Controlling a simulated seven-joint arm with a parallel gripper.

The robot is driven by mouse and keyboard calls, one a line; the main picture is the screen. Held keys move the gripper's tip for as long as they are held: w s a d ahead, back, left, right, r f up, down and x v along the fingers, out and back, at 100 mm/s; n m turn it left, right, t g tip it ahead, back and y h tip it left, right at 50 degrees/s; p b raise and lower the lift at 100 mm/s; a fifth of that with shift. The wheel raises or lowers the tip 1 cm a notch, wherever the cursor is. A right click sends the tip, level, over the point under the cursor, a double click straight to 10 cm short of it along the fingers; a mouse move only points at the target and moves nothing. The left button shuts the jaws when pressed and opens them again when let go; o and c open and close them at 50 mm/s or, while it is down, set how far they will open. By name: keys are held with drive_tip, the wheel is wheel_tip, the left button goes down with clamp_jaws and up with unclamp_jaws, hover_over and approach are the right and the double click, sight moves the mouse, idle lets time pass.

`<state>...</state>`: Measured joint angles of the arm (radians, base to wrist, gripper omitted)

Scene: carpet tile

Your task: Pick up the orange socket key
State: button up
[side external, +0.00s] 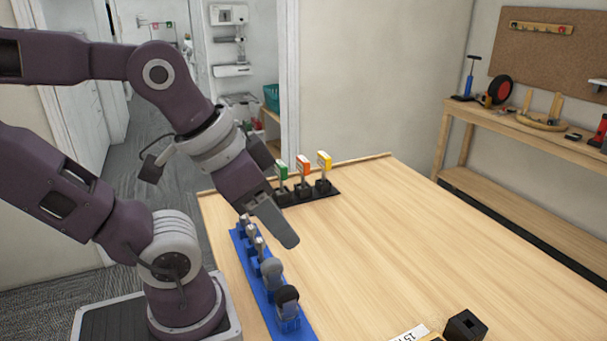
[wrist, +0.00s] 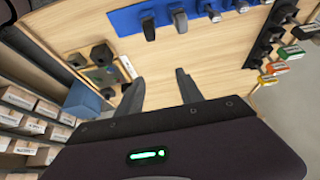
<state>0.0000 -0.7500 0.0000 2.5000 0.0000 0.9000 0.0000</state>
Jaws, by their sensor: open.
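The orange socket key (side external: 303,166) stands upright in a black holder strip (side external: 330,192) at the back left of the table, between a green key (side external: 281,171) and a yellow key (side external: 324,161). In the wrist view the orange key (wrist: 277,67) shows at the right edge, also between the green and yellow ones. My gripper (side external: 284,232) is above the table, in front of the keys and apart from them. In the wrist view its two fingers (wrist: 160,91) are spread, with bare table between them.
A blue rack (side external: 262,286) with several grey and dark tools runs along the table's left side, close to my arm. A black block (side external: 465,327) and a white label (side external: 409,334) are at the front edge. The middle and right of the table are clear.

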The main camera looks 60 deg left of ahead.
drive_tip(key=w+a+r+n+g, duration=0.2)
drive_tip(key=w+a+r+n, duration=0.35)
drive_tip(key=w, duration=0.45)
drive_tip(key=n+g, duration=0.4)
drive_tip(key=n, duration=0.9)
hover_over(303, 159)
drive_tip(key=shift+m, duration=0.25)
drive_tip(key=f, duration=0.9)
drive_tip(key=shift+s+d+f, duration=0.35)
drive_tip(key=shift+f, duration=0.05)
drive_tip(key=f, duration=0.6)
drive_tip(key=shift+w+a+f, duration=0.3)
drive_tip(key=shift+w+a, duration=0.05)
drive_tip(key=shift+f, duration=0.35)
clamp_jaws()
drive_tip(key=shift+r, duration=0.1)
